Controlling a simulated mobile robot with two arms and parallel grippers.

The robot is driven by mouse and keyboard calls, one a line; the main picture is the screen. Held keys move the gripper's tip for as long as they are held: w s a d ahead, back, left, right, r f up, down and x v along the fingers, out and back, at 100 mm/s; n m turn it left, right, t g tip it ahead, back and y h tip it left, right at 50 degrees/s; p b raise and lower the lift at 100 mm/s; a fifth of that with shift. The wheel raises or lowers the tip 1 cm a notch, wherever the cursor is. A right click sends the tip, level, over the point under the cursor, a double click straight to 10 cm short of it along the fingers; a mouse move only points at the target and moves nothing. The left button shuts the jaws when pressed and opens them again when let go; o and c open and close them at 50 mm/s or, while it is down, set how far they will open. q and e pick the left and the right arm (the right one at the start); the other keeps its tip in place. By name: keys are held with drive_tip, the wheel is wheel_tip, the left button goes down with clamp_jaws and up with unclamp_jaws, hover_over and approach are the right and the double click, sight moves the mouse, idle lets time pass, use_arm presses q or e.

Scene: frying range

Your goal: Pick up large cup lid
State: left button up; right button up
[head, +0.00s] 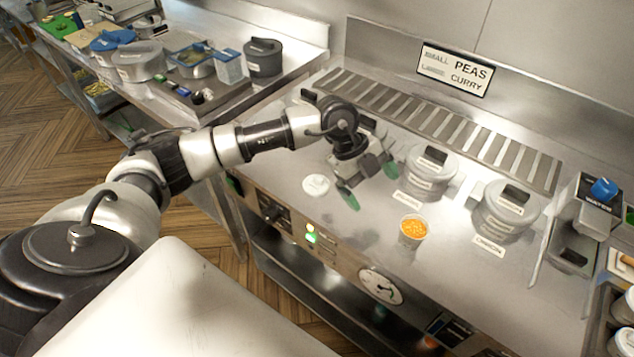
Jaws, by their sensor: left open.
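A small round white lid (316,185) lies flat on the steel counter, near its front edge; it looks like a cup lid, though its size class cannot be read. My left gripper (368,186) is open and empty above the counter, just right of the lid, with green-tipped fingers pointing down. A cup with orange contents (413,231) stands open on the counter, right of the gripper. My right gripper is not in view.
Lidded steel pots (429,169) and (506,207) stand behind the cup with labels before them. A slotted grate (440,125) runs along the back.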

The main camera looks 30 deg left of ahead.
use_arm(q)
drive_tip(key=w+a+r+n+y, duration=0.15)
drive_tip(key=a+n+y, duration=0.35)
drive_tip(key=a, duration=0.8)
drive_tip(key=m+y+p, duration=0.1)
hover_over(319, 185)
drive_tip(key=shift+g, duration=0.3)
drive_tip(key=f, duration=0.4)
drive_tip(key=shift+s+d+f, duration=0.15)
drive_tip(key=shift+d+f, duration=0.05)
drive_tip(key=shift+d, duration=0.1)
drive_tip(key=f, duration=0.1)
drive_tip(key=f+p, duration=0.1)
drive_tip(key=f, duration=0.1)
drive_tip(key=f+p, duration=0.1)
drive_tip(key=shift+a+f, duration=0.35)
drive_tip(key=shift+f, duration=0.6)
drive_tip(key=c, duration=0.9)
